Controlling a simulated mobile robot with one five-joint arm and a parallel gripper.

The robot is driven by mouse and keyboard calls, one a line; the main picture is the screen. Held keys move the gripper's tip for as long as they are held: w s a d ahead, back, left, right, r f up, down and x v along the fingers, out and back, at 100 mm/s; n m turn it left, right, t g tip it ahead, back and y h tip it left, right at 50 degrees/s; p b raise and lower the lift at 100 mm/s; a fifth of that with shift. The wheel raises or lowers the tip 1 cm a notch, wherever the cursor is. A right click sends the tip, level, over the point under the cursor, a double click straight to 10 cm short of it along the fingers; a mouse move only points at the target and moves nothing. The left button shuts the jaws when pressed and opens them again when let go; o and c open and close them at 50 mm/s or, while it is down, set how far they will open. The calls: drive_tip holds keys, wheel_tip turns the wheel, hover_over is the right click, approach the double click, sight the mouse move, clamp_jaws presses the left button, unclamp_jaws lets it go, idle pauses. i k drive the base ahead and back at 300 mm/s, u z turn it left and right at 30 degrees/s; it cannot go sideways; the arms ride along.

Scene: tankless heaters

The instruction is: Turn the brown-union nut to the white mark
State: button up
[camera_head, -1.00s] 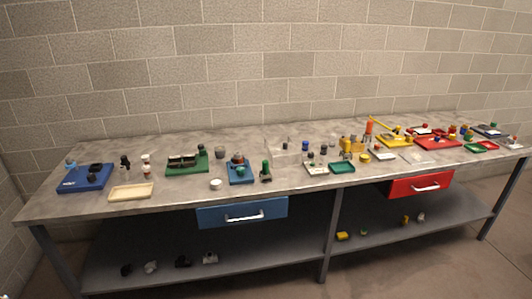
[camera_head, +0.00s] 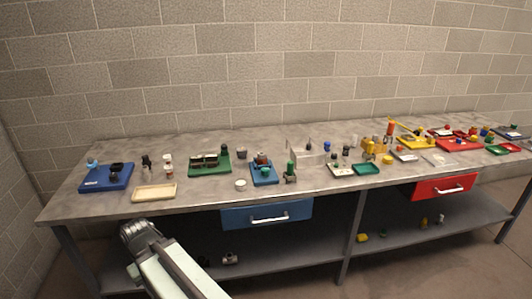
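A small blue board (camera_head: 264,179) stands on the workbench near the middle. Whether the brown part is the brown-union nut is too small to tell, and I cannot make out a white mark. My gripper (camera_head: 137,229) is at the lower left, in front of the bench and below its front edge, well apart from the board. Its fingers do not show clearly, so I cannot tell whether it is open or shut.
A larger blue board (camera_head: 92,185), a cream tray (camera_head: 154,193) and a green board (camera_head: 210,170) are on the left of the bench (camera_head: 330,202). A blue drawer (camera_head: 266,213) and a red drawer (camera_head: 444,188) hang under the front edge. More small parts crowd the right.

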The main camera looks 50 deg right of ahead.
sight(261, 155)
drive_tip(key=z, duration=0.05)
drive_tip(key=i, duration=0.95)
drive_tip(key=u, duration=0.1)
